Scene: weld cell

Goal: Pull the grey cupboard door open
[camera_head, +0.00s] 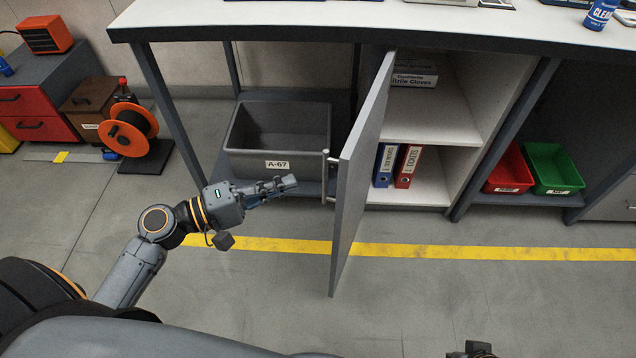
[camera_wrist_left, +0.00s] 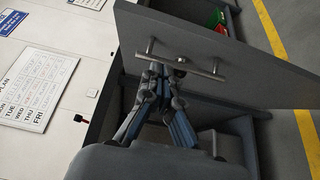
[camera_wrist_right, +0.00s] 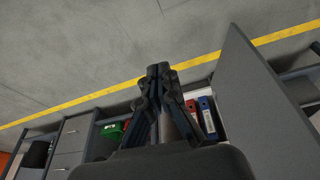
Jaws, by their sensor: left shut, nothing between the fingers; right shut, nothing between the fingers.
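The grey cupboard door (camera_head: 358,170) stands wide open, swung out from the cupboard under the workbench. Its bar handle (camera_head: 328,178) is on the door's left face; the handle also shows in the left wrist view (camera_wrist_left: 205,68). My left gripper (camera_head: 292,182) is shut and empty, a little left of the handle in the head view. In the left wrist view its fingertips (camera_wrist_left: 168,68) overlap the handle; I cannot tell if they touch it. My right gripper (camera_wrist_right: 158,70) is shut and empty in its wrist view, with the door (camera_wrist_right: 262,110) to its right. Only a small part of it shows in the head view.
The open cupboard (camera_head: 430,120) holds a blue binder (camera_head: 385,165), a red binder (camera_head: 408,166) and glove boxes. A grey bin (camera_head: 278,140) stands left of the door. Red (camera_head: 510,170) and green (camera_head: 552,170) bins sit at right. The floor before the bench is clear.

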